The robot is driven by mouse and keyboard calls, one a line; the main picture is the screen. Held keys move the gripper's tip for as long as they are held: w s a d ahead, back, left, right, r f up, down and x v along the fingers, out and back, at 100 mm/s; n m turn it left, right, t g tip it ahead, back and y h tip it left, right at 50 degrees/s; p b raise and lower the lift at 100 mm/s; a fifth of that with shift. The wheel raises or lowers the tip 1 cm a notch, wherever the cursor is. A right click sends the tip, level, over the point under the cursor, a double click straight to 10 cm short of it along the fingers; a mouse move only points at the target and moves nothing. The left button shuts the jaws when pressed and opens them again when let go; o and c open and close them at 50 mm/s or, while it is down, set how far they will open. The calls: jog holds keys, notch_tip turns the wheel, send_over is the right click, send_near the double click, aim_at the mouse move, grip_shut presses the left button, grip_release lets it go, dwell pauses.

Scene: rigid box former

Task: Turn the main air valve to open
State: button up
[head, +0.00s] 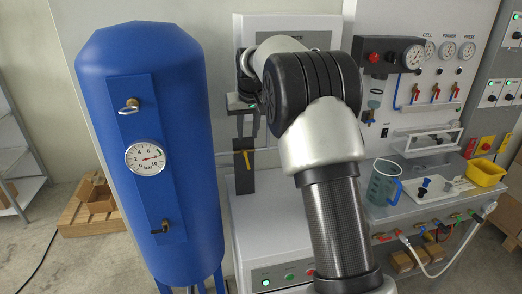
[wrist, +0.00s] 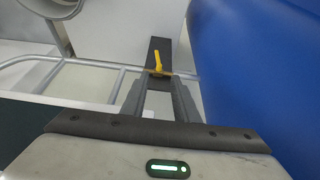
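The main air valve has a yellow lever (head: 247,158) on a dark upright plate (head: 244,183), between the blue tank and the white machine. The lever stands nearly upright, tilted slightly. It also shows in the wrist view (wrist: 158,63), ahead of my fingertips and in line with the gap between them. My gripper (wrist: 160,82) is open, with a clear gap between its two grey fingers and nothing held. In the head view my gripper (head: 243,134) is just above the lever, partly hidden behind my arm. Whether a fingertip touches the lever cannot be told.
A large blue tank (head: 150,80) with a pressure gauge (head: 145,157) stands close on the left. A white machine (head: 250,225) with indicator lights is below. The bench at right holds a jug (head: 383,183), a yellow bin (head: 485,172) and small red and blue valves.

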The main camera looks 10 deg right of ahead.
jog(key=s+r+b, duration=0.2)
jog(key=s+b, duration=0.1)
jog(key=s, duration=0.6)
jog(key=s+r+b, duration=0.2)
jog(key=s+b, duration=0.1)
jog(key=s, duration=0.6)
jog(key=shift+s, duration=0.15)
